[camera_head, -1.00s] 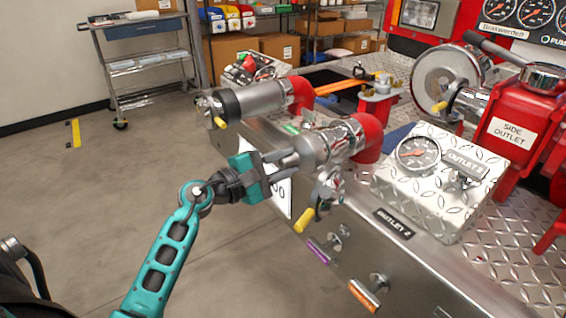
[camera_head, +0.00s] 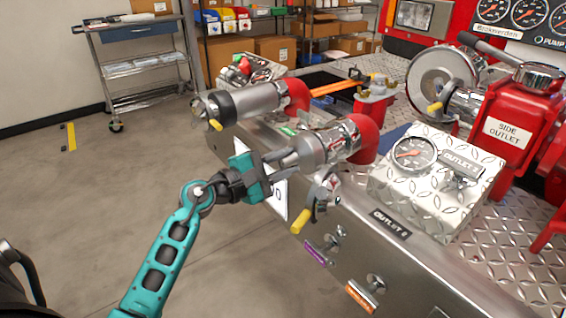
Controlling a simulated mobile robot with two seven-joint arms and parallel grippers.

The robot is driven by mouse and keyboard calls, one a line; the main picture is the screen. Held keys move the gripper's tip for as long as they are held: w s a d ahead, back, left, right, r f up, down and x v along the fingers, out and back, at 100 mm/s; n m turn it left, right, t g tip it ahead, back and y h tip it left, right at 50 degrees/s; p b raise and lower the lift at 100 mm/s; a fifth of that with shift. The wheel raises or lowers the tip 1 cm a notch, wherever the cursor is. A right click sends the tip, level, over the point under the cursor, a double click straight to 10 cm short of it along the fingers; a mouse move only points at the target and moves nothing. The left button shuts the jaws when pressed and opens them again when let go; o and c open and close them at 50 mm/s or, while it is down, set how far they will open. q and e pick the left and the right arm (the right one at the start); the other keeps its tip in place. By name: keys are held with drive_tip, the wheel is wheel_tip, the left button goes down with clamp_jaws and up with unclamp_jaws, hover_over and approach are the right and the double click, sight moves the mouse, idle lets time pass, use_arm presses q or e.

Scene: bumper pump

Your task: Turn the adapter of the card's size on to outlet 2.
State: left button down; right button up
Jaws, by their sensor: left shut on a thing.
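Outlet 2's silver pipe (camera_head: 345,138) runs forward and left from a red elbow (camera_head: 369,137). A silver adapter (camera_head: 309,150) is at its front end; whether it is seated or only held there I cannot tell. My left gripper (camera_head: 288,164) is shut on the adapter's front, its fingers on either side. The label plate (camera_head: 390,222) on the panel below reads as outlet 2. My right gripper is not in view.
Another silver outlet (camera_head: 250,99) with a dark band and yellow lever lies up and left. A yellow-handled valve (camera_head: 302,220) hangs below the adapter. Purple (camera_head: 319,252) and orange (camera_head: 361,297) handles stick out of the panel. A gauge box (camera_head: 440,185) stands right. The floor at left is clear.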

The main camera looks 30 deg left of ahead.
use_arm(q)
drive_tip(key=shift+w+d+r, duration=0.1)
drive_tip(key=shift+w, duration=0.15)
drive_tip(key=shift+m+b, duration=0.3)
drive_tip(key=shift+b, duration=0.15)
drive_tip(key=m+b, duration=0.2)
drive_tip(key=shift+f+b, duration=0.25)
drive_tip(key=shift+b, duration=0.1)
drive_tip(key=shift+m+b, duration=0.8)
drive_tip(key=shift+m, duration=0.1)
drive_tip(key=shift+r+m, duration=0.2)
drive_tip(key=shift+m, duration=0.2)
